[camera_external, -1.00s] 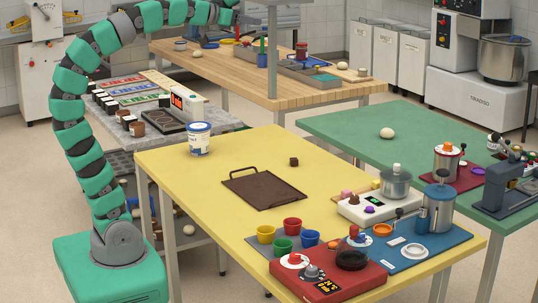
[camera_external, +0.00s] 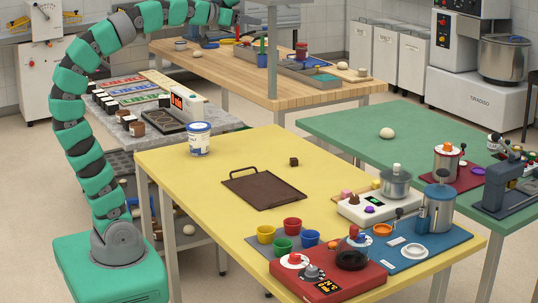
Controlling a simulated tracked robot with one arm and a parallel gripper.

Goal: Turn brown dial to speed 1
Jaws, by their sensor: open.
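A small brown knob (camera_external: 137,129) is at the front of a hot-plate unit with a red display on the grey table at left. I cannot tell any marks on it or its setting. Another small brown knob-like piece (camera_external: 354,199) is on the white unit on the yellow table. My arm rises from the lower left and reaches across the top edge. My gripper (camera_external: 208,43) seems to be the small dark end over the far wooden table, open, well away from both. Its fingers are too small to make out clearly.
The yellow table (camera_external: 215,180) holds a tub (camera_external: 199,139), a dark tray (camera_external: 264,188), several coloured cups and a red unit (camera_external: 330,275) with dials. The green table (camera_external: 350,120) is at right. The wooden table has a post and trays on it.

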